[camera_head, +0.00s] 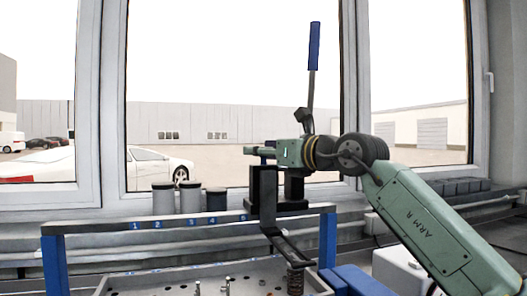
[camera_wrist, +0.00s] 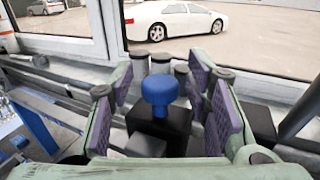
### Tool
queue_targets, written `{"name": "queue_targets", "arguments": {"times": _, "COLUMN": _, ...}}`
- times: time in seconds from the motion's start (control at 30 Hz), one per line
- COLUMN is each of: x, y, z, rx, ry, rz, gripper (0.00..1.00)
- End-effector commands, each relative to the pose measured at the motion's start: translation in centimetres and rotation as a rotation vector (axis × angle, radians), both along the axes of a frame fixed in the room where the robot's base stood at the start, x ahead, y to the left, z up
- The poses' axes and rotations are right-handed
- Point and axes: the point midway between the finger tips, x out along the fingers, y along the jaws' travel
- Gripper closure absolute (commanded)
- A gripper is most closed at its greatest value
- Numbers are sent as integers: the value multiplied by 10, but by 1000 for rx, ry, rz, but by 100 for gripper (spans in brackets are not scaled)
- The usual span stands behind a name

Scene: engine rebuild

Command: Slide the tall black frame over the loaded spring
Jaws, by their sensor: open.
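The tall black frame (camera_head: 264,192) stands near the middle of the head view, with bent lower bars reaching down and right. A dark coil spring (camera_head: 295,279) stands at the bars' lower end; I cannot tell whether they touch. A blue knob (camera_wrist: 160,90) sits on a black block in the wrist view; it seems to be the frame's top, also partly visible in the head view. My gripper (camera_head: 262,151) is open, its purple pads (camera_wrist: 160,78) on either side of the knob with visible gaps. The spring is not visible in the wrist view.
A blue-handled lever (camera_head: 314,47) rises behind my gripper. Grey canisters (camera_head: 190,197) stand left, behind a numbered rail (camera_head: 170,223). A grey tray (camera_head: 150,283) with pins and holes lies below. A blue block (camera_head: 362,283) and white box (camera_head: 398,268) are right.

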Motion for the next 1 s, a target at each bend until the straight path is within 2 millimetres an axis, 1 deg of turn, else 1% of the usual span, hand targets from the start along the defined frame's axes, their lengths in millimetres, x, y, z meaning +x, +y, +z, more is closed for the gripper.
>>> {"name": "queue_targets", "arguments": {"times": 0.17, "x": -1, "y": -1, "z": 0, "rx": 1, "ry": -1, "rz": -1, "gripper": 56}}
{"name": "queue_targets", "arguments": {"times": 0.27, "x": -7, "y": -7, "z": 0, "rx": 1, "ry": 0, "rz": -1, "gripper": 56}}
{"name": "queue_targets", "arguments": {"times": 0.37, "x": -19, "y": -18, "z": 0, "rx": 2, "ry": -1, "rz": -2, "gripper": 56}}
{"name": "queue_targets", "arguments": {"times": 0.6, "x": -58, "y": -52, "z": 0, "rx": 1, "ry": 0, "rz": -3, "gripper": 56}}
{"name": "queue_targets", "arguments": {"times": 0.7, "x": -72, "y": -63, "z": 0, "rx": 1, "ry": 0, "rz": -2, "gripper": 56}}
{"name": "queue_targets", "arguments": {"times": 0.83, "x": -85, "y": -73, "z": 0, "rx": 1, "ry": -1, "rz": -1, "gripper": 56}}
{"name": "queue_targets", "arguments": {"times": 1.0, "x": -91, "y": -78, "z": 0, "rx": 0, "ry": 0, "rz": 1, "gripper": 56}}
